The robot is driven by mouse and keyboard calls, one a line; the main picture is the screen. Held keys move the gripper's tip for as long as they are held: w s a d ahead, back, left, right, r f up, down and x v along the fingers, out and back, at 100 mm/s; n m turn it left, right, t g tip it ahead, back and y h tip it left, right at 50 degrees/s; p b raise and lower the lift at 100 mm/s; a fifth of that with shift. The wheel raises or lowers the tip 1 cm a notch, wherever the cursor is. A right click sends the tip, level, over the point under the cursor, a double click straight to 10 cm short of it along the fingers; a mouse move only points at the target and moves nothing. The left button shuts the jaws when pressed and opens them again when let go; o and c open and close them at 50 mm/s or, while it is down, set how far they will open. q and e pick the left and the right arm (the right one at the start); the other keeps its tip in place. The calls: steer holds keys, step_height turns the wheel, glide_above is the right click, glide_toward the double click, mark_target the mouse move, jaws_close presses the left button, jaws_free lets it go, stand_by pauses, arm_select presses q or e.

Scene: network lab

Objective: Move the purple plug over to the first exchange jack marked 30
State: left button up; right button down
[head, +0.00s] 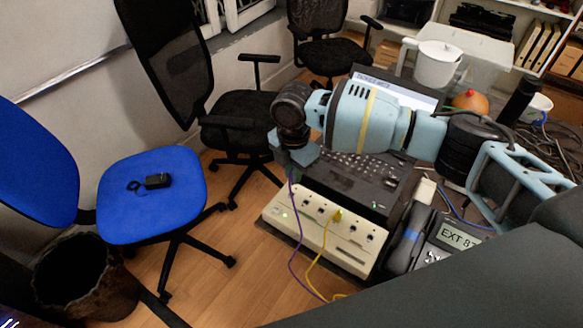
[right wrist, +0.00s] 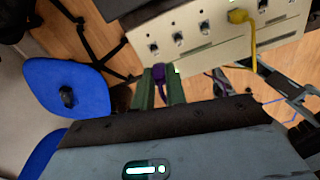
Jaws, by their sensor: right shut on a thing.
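The beige exchange box (head: 318,228) has a row of dark jacks along its face and also shows in the right wrist view (right wrist: 205,48). A yellow plug (head: 337,215) sits in one jack; it also shows in the right wrist view (right wrist: 238,16). My right gripper (head: 292,160) is above the box's left end, shut on the purple plug (right wrist: 159,73). In the right wrist view the plug is between the green fingers, by the panel's edge; contact with the panel cannot be told. Its purple cable (head: 291,225) hangs down. The number marks are unreadable. My left gripper is not in view.
A laptop (head: 360,175) lies behind the box, under my right arm. A desk phone (head: 430,240) stands to the right of the box. A blue chair (head: 150,205) with a small black device is at the left. The yellow cable (head: 314,265) hangs in front.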

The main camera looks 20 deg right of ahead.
mark_target(291, 182)
steer(key=shift+w+f+n, duration=0.2)
steer(key=shift+w+n, duration=0.4)
steer(key=shift+n, duration=0.4)
steer(key=shift+f, duration=0.15)
